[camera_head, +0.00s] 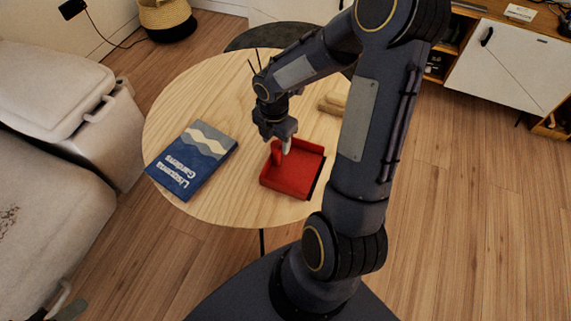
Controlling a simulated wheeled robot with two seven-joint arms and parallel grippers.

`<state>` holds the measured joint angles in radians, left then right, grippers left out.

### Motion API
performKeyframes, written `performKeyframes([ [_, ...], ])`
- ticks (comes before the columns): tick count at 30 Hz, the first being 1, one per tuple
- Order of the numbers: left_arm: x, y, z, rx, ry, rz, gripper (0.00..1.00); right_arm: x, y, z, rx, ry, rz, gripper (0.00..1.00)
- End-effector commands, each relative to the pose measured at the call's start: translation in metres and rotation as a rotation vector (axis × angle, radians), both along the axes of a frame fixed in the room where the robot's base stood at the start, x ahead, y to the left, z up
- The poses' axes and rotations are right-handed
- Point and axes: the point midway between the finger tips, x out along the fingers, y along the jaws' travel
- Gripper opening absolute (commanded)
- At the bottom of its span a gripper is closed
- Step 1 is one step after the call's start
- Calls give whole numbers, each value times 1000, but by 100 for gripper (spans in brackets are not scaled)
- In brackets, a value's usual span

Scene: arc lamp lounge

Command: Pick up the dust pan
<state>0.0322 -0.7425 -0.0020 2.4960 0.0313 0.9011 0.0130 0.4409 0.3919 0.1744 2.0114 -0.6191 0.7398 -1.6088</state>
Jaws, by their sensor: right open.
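A red dust pan (289,177) lies on the round wooden table (210,84), near its front right part. Its handle is at the upper left of the pan, partly hidden by my gripper. My right gripper (281,146) points down at the handle side of the dust pan, with its fingers at or just above the handle. The jaws are open; whether they touch the handle cannot be told. My left gripper is not in view.
A blue book (193,158) lies left of the dust pan on the table. A light wooden object (333,103) lies behind it, partly hidden by my arm. A grey sofa (50,180) stands at the left, a white cabinet (510,65) at the back right.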

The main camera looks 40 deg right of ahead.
Motion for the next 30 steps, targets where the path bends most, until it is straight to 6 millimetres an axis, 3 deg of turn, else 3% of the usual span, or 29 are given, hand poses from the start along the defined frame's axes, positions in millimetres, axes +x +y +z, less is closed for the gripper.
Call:
performKeyframes([
  [1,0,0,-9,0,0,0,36,-2,0,-13,0,4,0,52],
  [6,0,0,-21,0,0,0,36,-4,1,-37,1,3,0,52],
  [14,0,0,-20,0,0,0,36,-3,1,-39,1,1,-1,52],
  [26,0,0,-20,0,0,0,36,-3,1,-39,1,1,-2,1],
  [30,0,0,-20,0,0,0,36,-3,1,-38,1,1,-2,0],
])
